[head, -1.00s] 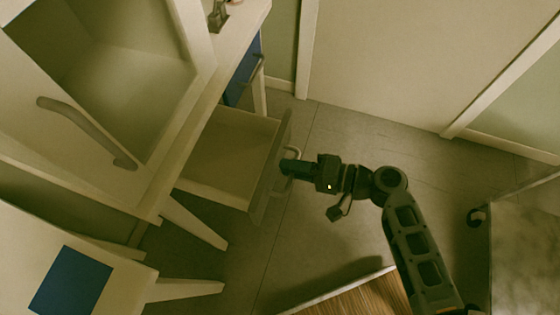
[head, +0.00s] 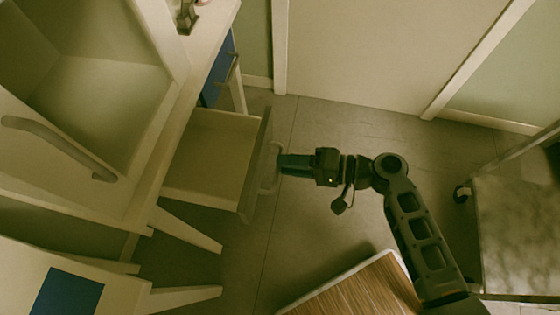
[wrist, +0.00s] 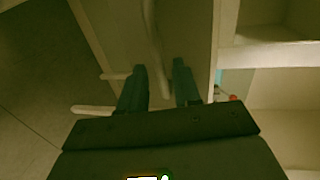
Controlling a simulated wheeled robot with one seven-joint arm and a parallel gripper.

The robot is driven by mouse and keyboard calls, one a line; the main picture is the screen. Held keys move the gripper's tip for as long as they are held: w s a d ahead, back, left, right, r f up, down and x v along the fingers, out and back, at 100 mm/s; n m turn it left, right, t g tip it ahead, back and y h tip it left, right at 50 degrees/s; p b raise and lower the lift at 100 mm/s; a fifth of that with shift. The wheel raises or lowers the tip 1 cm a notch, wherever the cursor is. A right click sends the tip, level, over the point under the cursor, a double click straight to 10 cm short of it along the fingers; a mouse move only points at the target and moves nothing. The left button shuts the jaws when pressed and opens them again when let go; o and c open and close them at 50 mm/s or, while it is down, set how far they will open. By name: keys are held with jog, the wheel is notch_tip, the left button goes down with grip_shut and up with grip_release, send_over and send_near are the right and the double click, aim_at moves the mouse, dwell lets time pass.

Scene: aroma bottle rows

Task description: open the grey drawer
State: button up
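The grey drawer (head: 213,150) stands well out from the cabinet in the head view, its empty inside showing. Its front panel (head: 255,165) faces my gripper, with a bow-shaped handle (head: 272,168) on it. My gripper (head: 281,165) is level with the handle, its fingertips at or just beside it. In the wrist view my two fingers (wrist: 160,72) are apart, and the pale handle (wrist: 152,30) runs ahead of and partly between them. I see no grip on it. Whether a finger touches the handle cannot be told.
A blue-fronted drawer (head: 218,72) with a handle is behind the grey one. An open upper compartment and a curved handle (head: 60,145) are at left.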

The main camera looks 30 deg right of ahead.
jog(key=shift+v, duration=2.4)
